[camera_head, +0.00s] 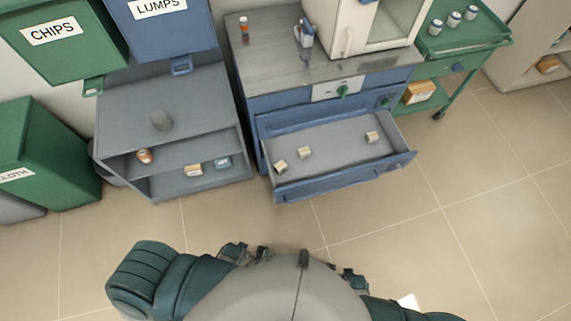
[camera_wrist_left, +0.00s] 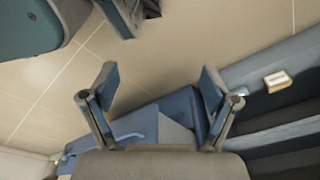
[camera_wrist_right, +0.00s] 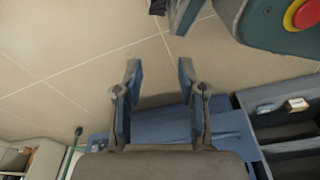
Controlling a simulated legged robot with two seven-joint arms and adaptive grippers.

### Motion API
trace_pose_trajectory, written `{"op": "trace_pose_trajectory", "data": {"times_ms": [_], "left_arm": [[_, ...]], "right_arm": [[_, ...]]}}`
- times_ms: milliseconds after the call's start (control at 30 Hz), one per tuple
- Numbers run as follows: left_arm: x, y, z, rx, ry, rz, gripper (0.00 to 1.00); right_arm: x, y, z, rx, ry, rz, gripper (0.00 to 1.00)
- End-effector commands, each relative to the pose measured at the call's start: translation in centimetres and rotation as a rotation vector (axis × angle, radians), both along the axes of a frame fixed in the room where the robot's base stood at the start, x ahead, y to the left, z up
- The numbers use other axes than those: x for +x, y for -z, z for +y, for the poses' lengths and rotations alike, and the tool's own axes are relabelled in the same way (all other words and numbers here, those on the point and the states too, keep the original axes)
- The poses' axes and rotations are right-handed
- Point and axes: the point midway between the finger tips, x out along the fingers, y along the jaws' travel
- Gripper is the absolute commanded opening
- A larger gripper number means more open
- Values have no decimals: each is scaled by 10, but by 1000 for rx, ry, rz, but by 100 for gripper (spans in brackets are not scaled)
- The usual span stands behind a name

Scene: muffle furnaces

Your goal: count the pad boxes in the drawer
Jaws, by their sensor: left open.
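The blue drawer (camera_head: 338,178) is pulled open in the head view. Three small tan boxes lie apart inside it: one at the front left (camera_head: 280,166), one left of the middle (camera_head: 304,152) and one at the back right (camera_head: 372,137). Their labels are too small to read. My left gripper (camera_wrist_left: 159,74) is open and empty in the left wrist view. My right gripper (camera_wrist_right: 159,68) is open and empty in the right wrist view. In the head view both are low by my body, away from the drawer and partly hidden.
A grey shelf unit (camera_head: 165,112) left of the drawer holds an orange jar (camera_head: 144,156), a tan box (camera_head: 193,170) and a grey-blue box (camera_head: 222,163). A green cart (camera_head: 459,81) stands at the right. Tiled floor (camera_head: 400,215) is clear before the drawer.

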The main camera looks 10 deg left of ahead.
Motion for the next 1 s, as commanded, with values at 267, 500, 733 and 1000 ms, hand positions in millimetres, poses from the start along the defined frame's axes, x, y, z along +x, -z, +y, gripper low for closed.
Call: {"op": "trace_pose_trajectory", "data": {"times_ms": [267,500,733,1000], "left_arm": [[-1,-1,-25,-35,2,1,87],[0,-1,-9,-12,2,-1,87],[0,0,6,8,-1,-2,87],[-1,-1,-14,-19,2,1,87]], "right_arm": [[1,1,-28,-38,2,0,40],[0,1,-10,-14,3,1,40],[-1,0,1,1,1,1,40],[0,1,-18,-25,2,0,40]]}}
